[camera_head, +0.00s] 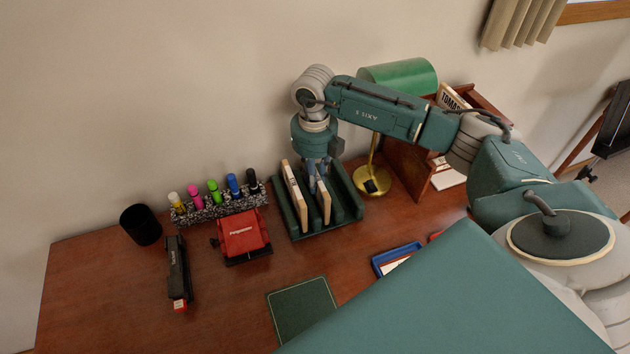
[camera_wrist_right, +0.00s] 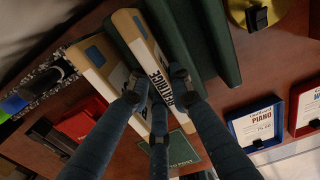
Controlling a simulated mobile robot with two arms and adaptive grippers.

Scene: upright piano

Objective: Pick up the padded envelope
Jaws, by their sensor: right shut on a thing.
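Two tan-edged, envelope-like items stand upright in the slots of a dark green rack (camera_head: 351,201). My right gripper (camera_head: 317,184) points down into the rack and is shut on the right one, which I take as the padded envelope (camera_head: 325,209). In the wrist view, the fingers of my right gripper (camera_wrist_right: 160,92) straddle this envelope (camera_wrist_right: 133,35), whose pale side bears partly hidden dark lettering. The other tan item (camera_head: 293,196) stands just to the left, and it also shows in the wrist view (camera_wrist_right: 97,72). The held envelope's lower part is hidden by the rack.
A brass lamp (camera_head: 371,181) with a green shade stands close right of the rack. A red hole punch (camera_head: 240,238), black stapler (camera_head: 177,270), black cup (camera_head: 140,225) and marker holder (camera_head: 218,208) lie left. Wooden shelving (camera_head: 407,165) is at the right. The front left desk is clear.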

